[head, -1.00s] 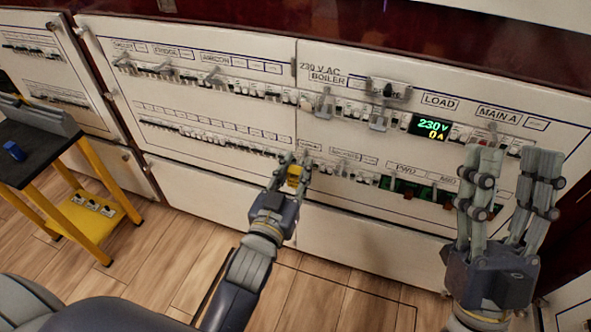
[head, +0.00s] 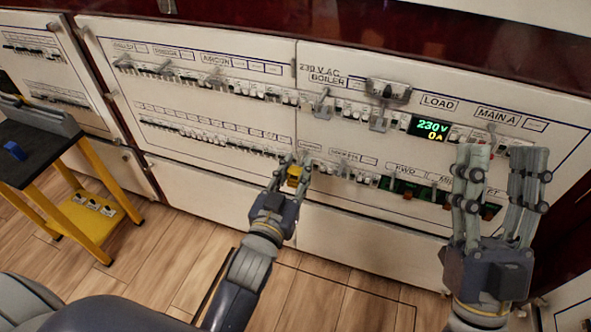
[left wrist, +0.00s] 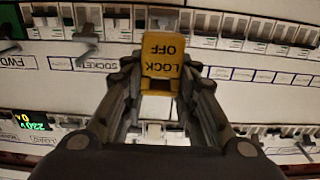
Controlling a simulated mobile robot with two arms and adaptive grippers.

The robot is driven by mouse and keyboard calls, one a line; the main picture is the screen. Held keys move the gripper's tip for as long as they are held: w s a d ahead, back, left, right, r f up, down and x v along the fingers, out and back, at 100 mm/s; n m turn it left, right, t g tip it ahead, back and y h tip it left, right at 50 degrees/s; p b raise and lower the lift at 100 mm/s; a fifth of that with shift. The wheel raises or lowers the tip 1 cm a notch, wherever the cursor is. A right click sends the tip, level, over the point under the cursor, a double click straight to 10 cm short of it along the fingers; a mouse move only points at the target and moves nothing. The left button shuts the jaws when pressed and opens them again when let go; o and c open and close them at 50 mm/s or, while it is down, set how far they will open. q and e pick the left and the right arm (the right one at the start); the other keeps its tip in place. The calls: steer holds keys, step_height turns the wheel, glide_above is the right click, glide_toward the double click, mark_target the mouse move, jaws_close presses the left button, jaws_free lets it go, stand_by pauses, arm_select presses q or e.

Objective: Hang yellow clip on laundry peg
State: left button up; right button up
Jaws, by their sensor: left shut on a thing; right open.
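The yellow clip (head: 294,174) is between the fingertips of my left gripper (head: 296,166), in front of the lower breaker row. In the left wrist view the clip (left wrist: 162,62) shows upside-down "LOCK OFF" lettering, and the left gripper's fingers (left wrist: 160,85) are shut on its two sides. The clip is close to the breaker row; I cannot tell whether it touches. My right gripper (head: 503,160) is open and empty, in front of the panel's right part below MAIN A. I cannot make out which fixture is the laundry peg.
The white breaker panel (head: 220,105) has two breaker rows with grey hooks sticking out. A lit display (head: 432,129) reads 230V 0A. A yellow trolley (head: 95,215) with a dark top and a blue block (head: 14,150) stands at the left. Wooden floor is clear between.

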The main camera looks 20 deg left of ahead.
steer(key=shift+w+a+f+g, duration=0.1)
steer(key=shift+w+f+g, duration=0.3)
steer(key=shift+w, duration=0.1)
stand_by(0.6)
arm_select(q)
steer(key=shift+p, duration=0.45)
arm_select(e)
steer(key=shift+w+a+f+g+h, duration=0.15)
steer(key=shift+w+f+g+h, duration=0.45)
steer(key=shift+w+f+g, duration=0.55)
steer(key=shift+s+f+t, duration=0.1)
steer(key=shift+f+t, duration=0.05)
steer(key=shift+t, duration=0.1)
arm_select(q)
steer(key=shift+w, duration=0.1)
steer(key=shift+w, duration=0.3)
arm_select(e)
steer(key=shift+w+f, duration=0.1)
steer(key=shift+w, duration=0.15)
arm_select(q)
steer(key=shift+w, duration=0.3)
arm_select(e)
steer(key=shift+w+f, duration=0.2)
steer(key=shift+f, duration=0.05)
